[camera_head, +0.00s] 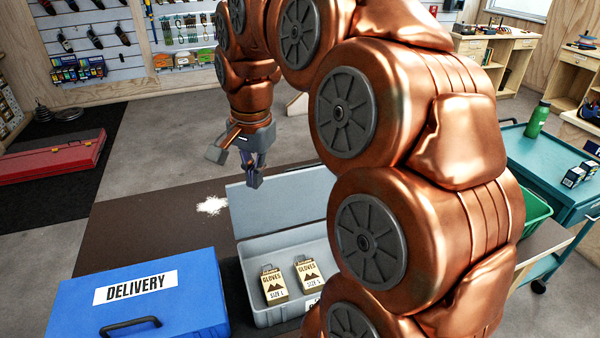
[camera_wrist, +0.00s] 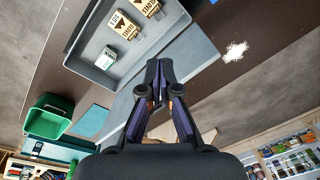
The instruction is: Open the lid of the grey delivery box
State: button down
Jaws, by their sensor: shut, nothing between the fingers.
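The grey delivery box (camera_head: 247,272) stands on the dark table, partly hidden by my arm in the head view. Its lid (camera_head: 276,207) is tipped up and back, so the box is open. Two packs of gloves (camera_head: 274,285) lie inside it. The wrist view shows the open box (camera_wrist: 84,63) with the packs and a small white-and-green item (camera_wrist: 106,58) inside. The lid also shows there (camera_wrist: 190,52), beyond my fingertips. My gripper (camera_head: 253,175) is shut and empty, above and behind the lid in the head view. I cannot tell whether it touches the lid.
A blue box marked DELIVERY (camera_head: 150,300) stands closed left of the grey box. White powder (camera_head: 212,205) lies on the table (camera_head: 140,218). A teal cart (camera_head: 545,165) with a green bottle (camera_head: 538,119) and a green bin (camera_head: 535,214) are at the right.

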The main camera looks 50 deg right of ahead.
jog(key=w+d+m+b, duration=0.15)
jog(key=d+m, duration=0.25)
jog(key=d, duration=0.4)
notch_tip(320, 180, up, 2)
jog(key=m+t+h+b, duration=0.1)
jog(key=m, duration=0.4)
send_over(303, 192)
jog(key=shift+s+r, duration=0.1)
jog(key=shift+s, duration=0.2)
jog(key=a+p+x, duration=0.1)
jog(key=p+x, duration=0.2)
jog(key=x, duration=0.6)
jog(key=shift+d+f, duration=0.4)
jog(key=shift+d, duration=0.1)
jog(key=shift+w, duration=0.2)
